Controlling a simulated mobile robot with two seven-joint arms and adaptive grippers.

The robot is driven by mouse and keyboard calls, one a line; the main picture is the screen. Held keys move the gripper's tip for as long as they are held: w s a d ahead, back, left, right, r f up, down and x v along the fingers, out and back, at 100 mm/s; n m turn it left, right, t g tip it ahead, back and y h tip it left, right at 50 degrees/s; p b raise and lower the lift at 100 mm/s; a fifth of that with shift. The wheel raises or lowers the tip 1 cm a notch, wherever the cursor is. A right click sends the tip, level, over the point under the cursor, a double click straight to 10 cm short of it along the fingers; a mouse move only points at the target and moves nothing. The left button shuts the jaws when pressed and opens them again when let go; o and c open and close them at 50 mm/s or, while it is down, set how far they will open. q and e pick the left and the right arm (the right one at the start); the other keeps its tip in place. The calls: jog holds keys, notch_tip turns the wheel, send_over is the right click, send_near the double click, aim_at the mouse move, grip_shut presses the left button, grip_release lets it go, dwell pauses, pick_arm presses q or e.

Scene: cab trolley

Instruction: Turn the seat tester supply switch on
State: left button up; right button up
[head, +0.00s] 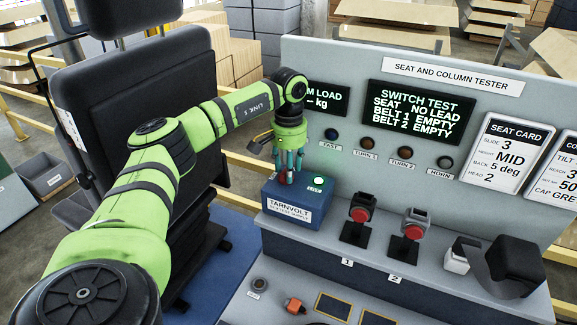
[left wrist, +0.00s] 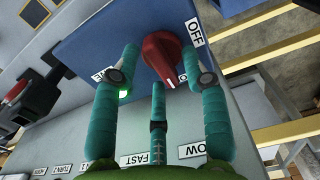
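The seat tester supply is a blue box labelled TARNVOLT (head: 290,215), at the left end of the tester. Its red rotary switch (left wrist: 160,52) is on the top face; in the head view it is mostly hidden behind the fingers. The switch's white-marked narrow end points away from the OFF label (left wrist: 194,33), toward a label partly covered by a finger. A green lamp (head: 318,181) on the box glows. My left gripper (head: 288,165) is over the switch, fingers apart on either side of it; I cannot tell whether they touch it. My right gripper is not in view.
The tester panel (head: 340,60) rises behind the box, with lit displays and several lamps. Two stands with red buttons (head: 412,231) and a black belt part (head: 515,260) are to the right. A black seat (head: 110,75) is at the left, behind my left arm.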

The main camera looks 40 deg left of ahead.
pick_arm(q)
notch_tip(320, 180, up, 12)
dwell(0.5)
jog(key=shift+f, duration=0.1)
dwell(0.5)
